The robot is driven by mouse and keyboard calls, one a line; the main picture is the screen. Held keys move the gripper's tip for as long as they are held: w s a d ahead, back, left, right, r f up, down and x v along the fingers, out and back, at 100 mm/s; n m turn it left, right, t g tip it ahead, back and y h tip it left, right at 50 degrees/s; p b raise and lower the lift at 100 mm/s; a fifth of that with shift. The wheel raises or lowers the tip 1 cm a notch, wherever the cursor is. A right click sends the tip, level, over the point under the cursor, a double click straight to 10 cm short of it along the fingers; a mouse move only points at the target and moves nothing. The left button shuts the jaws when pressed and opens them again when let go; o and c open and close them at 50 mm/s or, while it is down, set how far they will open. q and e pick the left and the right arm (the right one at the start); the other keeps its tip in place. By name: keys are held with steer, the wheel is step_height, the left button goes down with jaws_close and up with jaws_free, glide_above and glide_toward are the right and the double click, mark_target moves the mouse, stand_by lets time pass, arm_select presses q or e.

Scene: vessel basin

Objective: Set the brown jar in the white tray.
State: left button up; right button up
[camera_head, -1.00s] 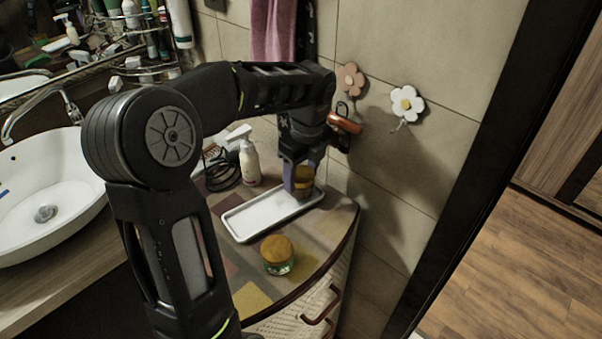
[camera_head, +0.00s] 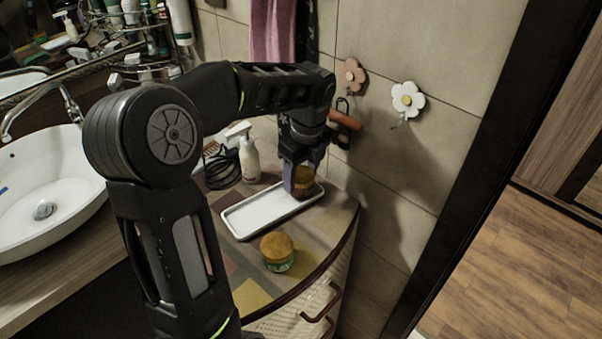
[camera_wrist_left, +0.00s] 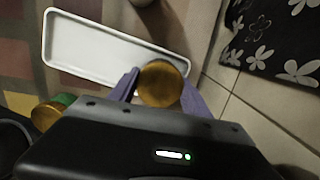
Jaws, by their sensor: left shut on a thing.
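The brown jar (camera_head: 304,182) is between the fingers of my left gripper (camera_head: 300,184), which is shut on it. In the left wrist view its round golden lid (camera_wrist_left: 160,84) shows between the two purple-grey fingers. The white tray (camera_head: 238,226) lies on the counter, long and shallow, and looks empty. The jar is at the tray's right end in the head view; in the wrist view it overlaps the tray's near right edge. I cannot tell whether the jar touches a surface. My right gripper is not in view.
A second jar with a golden lid and green base (camera_head: 277,252) stands in front of the tray. A white pump bottle (camera_head: 249,158) stands behind it. The tiled wall (camera_head: 390,180) is close to the right of my left gripper. A white sink (camera_head: 50,190) is at left.

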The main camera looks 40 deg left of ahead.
mark_target(304, 176)
arm_select(q)
steer(key=o, duration=1.8)
steer(key=shift+c, duration=0.2)
steer(key=shift+d+r+b, duration=0.1)
steer(key=shift+d+r, duration=0.05)
steer(key=shift+r, duration=1.15)
steer(key=shift+d+r+b, duration=0.1)
steer(key=shift+d+r, duration=0.1)
steer(key=shift+r, duration=1.05)
steer(key=shift+d+r+b, duration=0.1)
steer(key=shift+d+r, duration=0.05)
steer(key=shift+r, duration=1.15)
